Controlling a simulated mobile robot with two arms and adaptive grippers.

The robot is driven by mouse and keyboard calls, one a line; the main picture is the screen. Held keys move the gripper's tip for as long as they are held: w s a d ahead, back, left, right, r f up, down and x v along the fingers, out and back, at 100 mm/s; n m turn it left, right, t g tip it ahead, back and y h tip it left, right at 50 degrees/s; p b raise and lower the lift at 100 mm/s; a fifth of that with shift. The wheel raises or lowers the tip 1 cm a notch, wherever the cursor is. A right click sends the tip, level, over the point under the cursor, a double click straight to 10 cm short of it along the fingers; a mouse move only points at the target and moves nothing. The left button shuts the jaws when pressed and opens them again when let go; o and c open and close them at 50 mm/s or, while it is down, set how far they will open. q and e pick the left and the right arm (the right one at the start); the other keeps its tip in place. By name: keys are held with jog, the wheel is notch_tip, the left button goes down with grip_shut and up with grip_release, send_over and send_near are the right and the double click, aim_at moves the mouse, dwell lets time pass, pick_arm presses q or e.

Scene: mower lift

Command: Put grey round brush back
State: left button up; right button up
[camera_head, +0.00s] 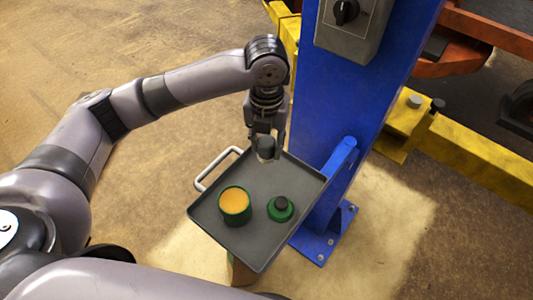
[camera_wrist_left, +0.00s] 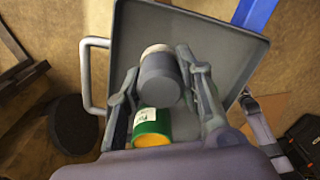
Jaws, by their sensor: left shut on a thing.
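The grey round brush (camera_head: 266,153) is a short dark grey cylinder with a paler end. My left gripper (camera_head: 266,135) points down and is shut on it at the far corner of the grey tray (camera_head: 243,245). In the left wrist view the brush (camera_wrist_left: 160,80) sits between the two fingers of the gripper (camera_wrist_left: 157,62), with the tray (camera_wrist_left: 205,32) behind it. I cannot tell whether the brush touches the tray. My right gripper is not in view.
On the tray stand a green tin with orange contents (camera_head: 235,203) and a green round item with a black knob (camera_head: 281,208). The tray's far right part is bare. A blue lift post (camera_head: 335,95) with a control box (camera_head: 353,22) rises beside the tray.

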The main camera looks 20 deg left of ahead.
aim_at(267, 157)
pick_arm(q)
jog(key=shift+f+p, duration=0.3)
jog(key=shift+f, duration=2.4)
jog(key=o, duration=1)
jog(key=shift+o, duration=0.2)
notch_tip(267, 157, up, 12)
jog(key=shift+r+b, duration=0.1)
jog(key=shift+b, duration=0.95)
